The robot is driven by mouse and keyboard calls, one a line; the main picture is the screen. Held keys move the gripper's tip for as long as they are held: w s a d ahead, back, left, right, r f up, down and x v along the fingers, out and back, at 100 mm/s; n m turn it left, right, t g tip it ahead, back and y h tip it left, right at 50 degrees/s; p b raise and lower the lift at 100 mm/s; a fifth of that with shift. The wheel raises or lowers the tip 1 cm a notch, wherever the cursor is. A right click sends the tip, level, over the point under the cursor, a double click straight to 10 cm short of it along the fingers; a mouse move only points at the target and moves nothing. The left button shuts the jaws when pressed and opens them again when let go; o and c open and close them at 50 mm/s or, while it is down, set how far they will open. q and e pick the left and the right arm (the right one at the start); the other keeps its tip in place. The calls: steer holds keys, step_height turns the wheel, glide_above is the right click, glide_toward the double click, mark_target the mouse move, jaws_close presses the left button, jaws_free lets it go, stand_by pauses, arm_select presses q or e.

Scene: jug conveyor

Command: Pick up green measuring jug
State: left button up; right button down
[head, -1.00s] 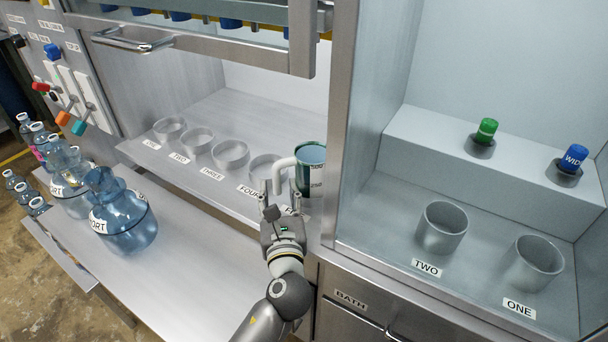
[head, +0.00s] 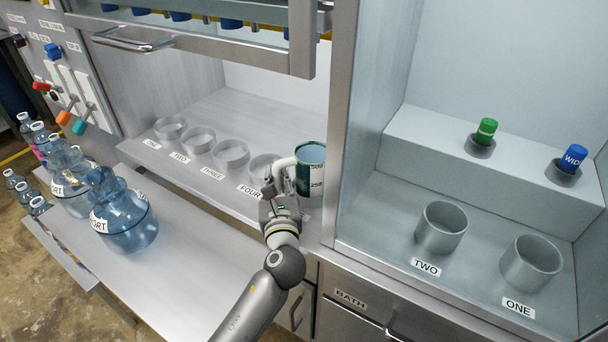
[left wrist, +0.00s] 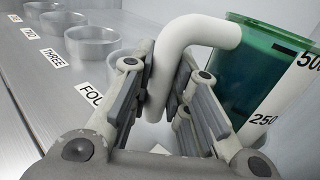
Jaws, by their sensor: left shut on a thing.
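The green measuring jug (head: 311,170) stands upright at the right end of the row of ring holders, close to the cabinet's side wall. It has a white handle on its left and a white scale with 250 and 500 marks. In the left wrist view the green jug (left wrist: 262,75) is at the upper right, with its white handle (left wrist: 190,45) running down between the fingers. My left gripper (head: 276,192) is at the handle, and in the left wrist view the gripper (left wrist: 168,100) is shut on it. The jug's base is partly hidden. My right gripper is not in view.
Empty ring holders, such as the one labelled THREE (head: 231,154), line the shelf left of the jug. Large blue bottles (head: 127,215) stand on the metal counter at left. The right bay holds two cups, including cup TWO (head: 441,228), and two capped bottles. The counter's middle is clear.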

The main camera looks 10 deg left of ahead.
mark_target(276, 162)
arm_select(q)
jaws_close()
steer(key=shift+r+p, duration=1.15)
steer(key=shift+r, duration=4)
